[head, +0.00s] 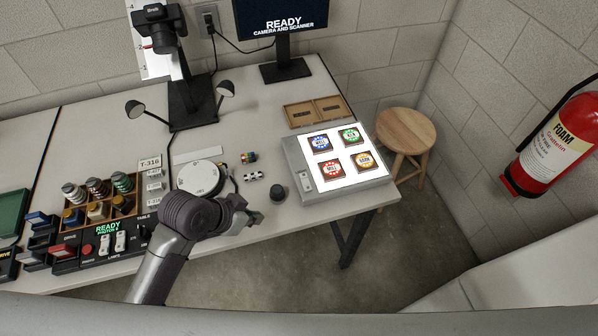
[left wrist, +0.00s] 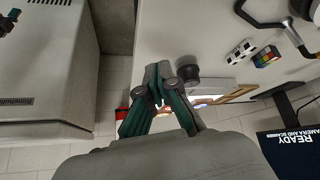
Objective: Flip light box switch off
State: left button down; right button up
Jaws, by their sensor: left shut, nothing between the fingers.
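The light box (head: 293,158) stands at the table's right end in the head view. Its top glows white, with several coloured round badges on it. A small pale switch (head: 306,176) sits on the grey strip at its left front; its rocker position is too small to tell. My left gripper (head: 254,215) is shut and empty near the table's front edge, left of the box and apart from it. In the left wrist view its fingers (left wrist: 157,72) meet, and they partly hide the light box (left wrist: 205,99). My right gripper is not in view.
A dark round knob-like object (head: 277,193) stands between my left gripper and the box. A dotted block (head: 253,176) and a colourful cube (head: 249,157) lie behind. A wooden tray (head: 314,111) is behind the box; a stool (head: 405,133) stands right.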

pick_arm(q)
jog(key=w+d+r+m+h, duration=0.3)
jog(key=w+r+m, duration=0.3)
jog(key=w+r, duration=0.3)
jog(key=shift+w+d+r+g, duration=0.15)
jog(key=shift+d+r+g, duration=0.15)
jog(key=shift+d+r, duration=0.3)
jog(key=p, duration=0.1)
send_over(302, 182)
notch_tip(302, 182, down, 7)
jog(key=shift+f, duration=0.1)
jog(key=shift+w+a+f+p, duration=0.1)
jog(key=shift+f+p, duration=0.1)
jog(key=shift+f, duration=0.4)
jog(key=shift+w+a+f+p, duration=0.1)
jog(key=shift+f+p, duration=0.05)
jog(key=shift+f, duration=0.4)
jog(key=shift+a+f, duration=0.1)
jog(key=shift+f, duration=0.65)
